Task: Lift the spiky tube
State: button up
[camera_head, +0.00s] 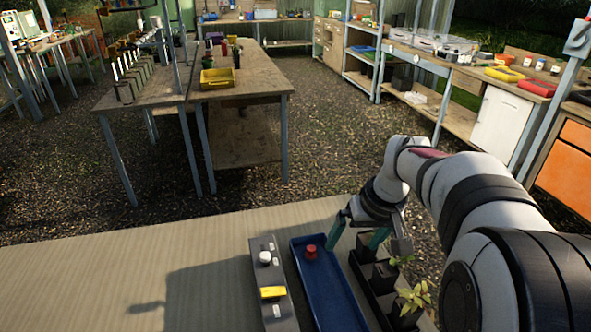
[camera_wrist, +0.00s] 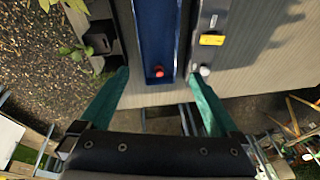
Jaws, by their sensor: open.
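Black tubes of seedlings stand in a dark tray (camera_head: 363,279) at the front right. One tube (camera_head: 403,318) carries a yellow-green leafy plant (camera_head: 413,297), and a smaller green plant (camera_head: 402,260) shows behind it. I cannot tell which one is the spiky tube; my gripper and arm hide part of the tray. My gripper (camera_head: 357,237) is open, its teal fingers spread above the far end of the blue and dark trays. In the wrist view the open fingers (camera_wrist: 157,84) have nothing between their tips; a dark tube (camera_wrist: 99,40) lies ahead of the left finger.
A blue tray (camera_head: 333,298) with a red knob-like piece (camera_head: 310,252) lies left of the dark tray. Left of that is a grey block (camera_head: 277,311) with a white knob (camera_head: 265,258) and a yellow part (camera_head: 273,293). The bench's left side is clear.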

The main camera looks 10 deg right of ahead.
jog(key=n+t+h, duration=0.1)
jog(key=n, duration=0.1)
send_over(365, 253)
jog(key=s+d, duration=0.2)
jog(key=s, duration=0.2)
notch_tip(365, 253, down, 4)
jog(key=x, duration=1)
jog(key=w+x, duration=0.1)
jog(key=x, duration=0.4)
jog(key=shift+r, duration=0.25)
grip_shut()
